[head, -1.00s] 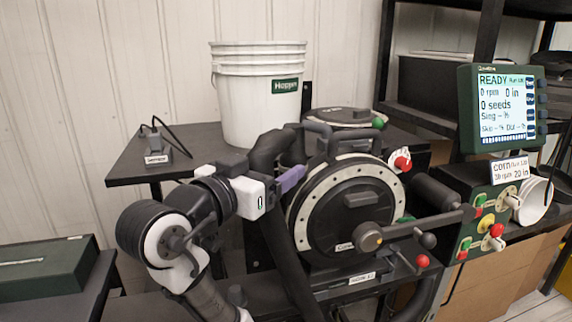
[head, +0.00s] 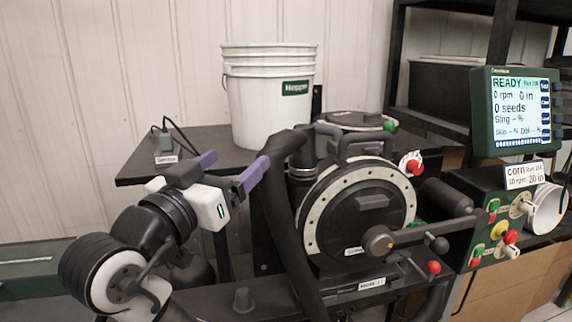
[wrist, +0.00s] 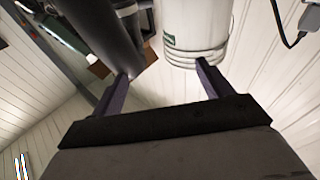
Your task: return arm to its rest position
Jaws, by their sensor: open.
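My gripper (head: 228,167) is at the left of the seed meter in the head view, held above the bench. Its two purple fingers are spread apart with nothing between them. In the wrist view my gripper (wrist: 162,80) also shows open and empty, with the white bucket and the dark hose beyond its fingertips. The round seed meter (head: 332,228) with its pale bolted ring stands to the right. The dark hose (head: 283,215) runs down between my gripper and the meter. I cannot tell from the head view how close the fingers are to the hose.
A white bucket (head: 268,90) stands on the black shelf (head: 135,172) behind my gripper, near a small sensor box (head: 165,158). A monitor (head: 516,108) reading READY and a control box (head: 495,215) are at right. A green case (head: 30,262) lies at left.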

